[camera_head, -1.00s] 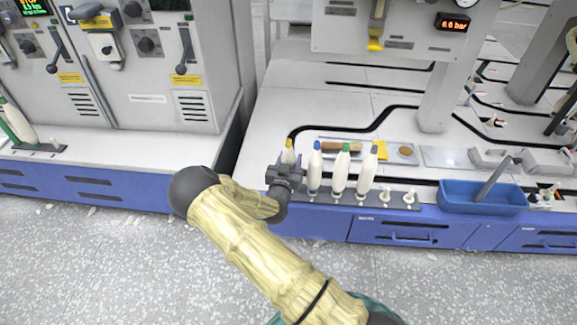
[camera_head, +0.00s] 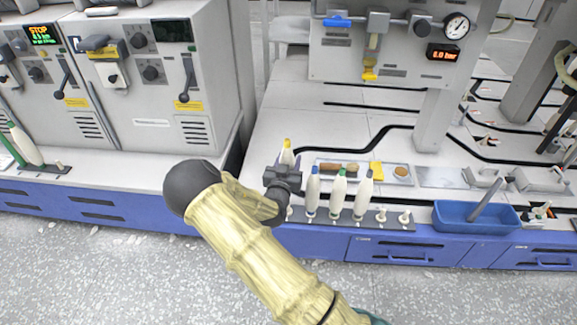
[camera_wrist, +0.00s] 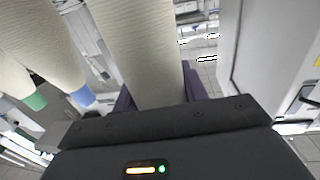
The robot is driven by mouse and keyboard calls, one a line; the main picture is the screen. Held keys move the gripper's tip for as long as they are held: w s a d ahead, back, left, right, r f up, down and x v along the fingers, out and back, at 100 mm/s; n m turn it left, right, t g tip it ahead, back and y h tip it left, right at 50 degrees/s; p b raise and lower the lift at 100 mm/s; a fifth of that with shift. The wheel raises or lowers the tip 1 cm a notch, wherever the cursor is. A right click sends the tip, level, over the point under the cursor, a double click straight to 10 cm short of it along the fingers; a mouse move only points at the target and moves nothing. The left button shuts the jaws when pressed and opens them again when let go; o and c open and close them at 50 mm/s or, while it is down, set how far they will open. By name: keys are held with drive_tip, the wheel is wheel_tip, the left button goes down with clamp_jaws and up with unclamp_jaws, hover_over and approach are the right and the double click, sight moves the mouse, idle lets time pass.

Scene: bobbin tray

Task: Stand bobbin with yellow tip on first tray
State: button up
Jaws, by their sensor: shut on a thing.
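The cream bobbin with the yellow tip (camera_head: 287,152) is upright in my gripper (camera_head: 285,168), which is shut on it. It is raised, its tip well above those of the standing bobbins; my gripper hides its lower part in the head view. In the wrist view the held bobbin's body (camera_wrist: 140,45) fills the middle between the purple fingers, and its tip is hidden. A dark peg tray (camera_head: 346,223) lies below and right of my gripper. A free peg (camera_head: 289,212) shows at its left end. Another tray (camera_head: 60,169) is on the left machine's ledge.
Blue-tipped (camera_head: 312,192), green-tipped (camera_head: 338,193) and grey-tipped (camera_head: 363,194) bobbins stand close right of my gripper. Two small pegs (camera_head: 381,215) are free beyond them. A blue bin (camera_head: 474,218) is at right. A green-tipped bobbin (camera_head: 25,146) leans at far left.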

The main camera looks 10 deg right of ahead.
drive_tip(key=shift+r, duration=0.1)
idle(0.5)
drive_tip(key=s+r+n+y+p, duration=0.1)
drive_tip(key=s+r+p, duration=0.3)
drive_tip(key=r+p, duration=0.6)
drive_tip(key=s+r+n+t+y+p, duration=0.1)
drive_tip(key=s+r+n+y+p, duration=0.1)
drive_tip(key=r+p, duration=0.8)
drive_tip(key=s+r+n+y+p, duration=0.2)
drive_tip(key=r+p, duration=0.8)
drive_tip(key=p, duration=1.2)
drive_tip(key=s+y, duration=0.2)
drive_tip(key=s, duration=0.1)
drive_tip(key=shift+s+a+t+y, duration=0.2)
drive_tip(key=shift+s+t+y, duration=0.1)
drive_tip(key=shift+s, duration=0.05)
